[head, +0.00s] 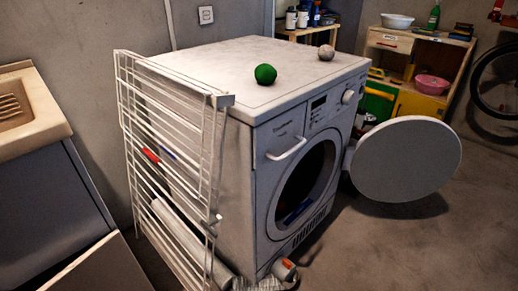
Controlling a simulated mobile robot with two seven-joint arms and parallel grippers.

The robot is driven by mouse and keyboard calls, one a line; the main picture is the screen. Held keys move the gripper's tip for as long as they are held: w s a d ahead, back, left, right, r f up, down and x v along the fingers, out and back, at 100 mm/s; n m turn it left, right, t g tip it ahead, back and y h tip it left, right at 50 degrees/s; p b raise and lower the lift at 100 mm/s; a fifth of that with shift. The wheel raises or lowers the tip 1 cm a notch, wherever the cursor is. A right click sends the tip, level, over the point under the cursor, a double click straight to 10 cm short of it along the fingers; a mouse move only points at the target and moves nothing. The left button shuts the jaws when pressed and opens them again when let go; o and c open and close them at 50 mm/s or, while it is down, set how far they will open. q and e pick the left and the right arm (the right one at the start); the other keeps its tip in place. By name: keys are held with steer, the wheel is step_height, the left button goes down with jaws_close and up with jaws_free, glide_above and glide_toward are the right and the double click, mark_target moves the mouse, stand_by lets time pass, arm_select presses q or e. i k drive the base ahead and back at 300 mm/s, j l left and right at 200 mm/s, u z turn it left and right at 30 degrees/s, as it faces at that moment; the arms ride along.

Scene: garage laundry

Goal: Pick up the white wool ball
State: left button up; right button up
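The white wool ball (326,52) sits on top of the washing machine (215,72), toward its back right part. It looks greyish white and rough. A green ball (265,74) lies on the same top, to the left of the white ball and nearer to me, with a clear gap between them. Neither of my grippers shows in the head view.
A white drying rack (170,130) leans against the machine's left side. The machine's round door (406,159) stands open to the right. A sink cabinet (40,170) is at the left. A wooden shelf (440,48) with bowls stands behind right. Floor at right front is clear.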

mark_target(325, 53)
steer(key=i+l+u, duration=0.25)
steer(key=i+l, duration=0.2)
steer(key=i+l+u, duration=0.25)
steer(key=i+l, duration=0.25)
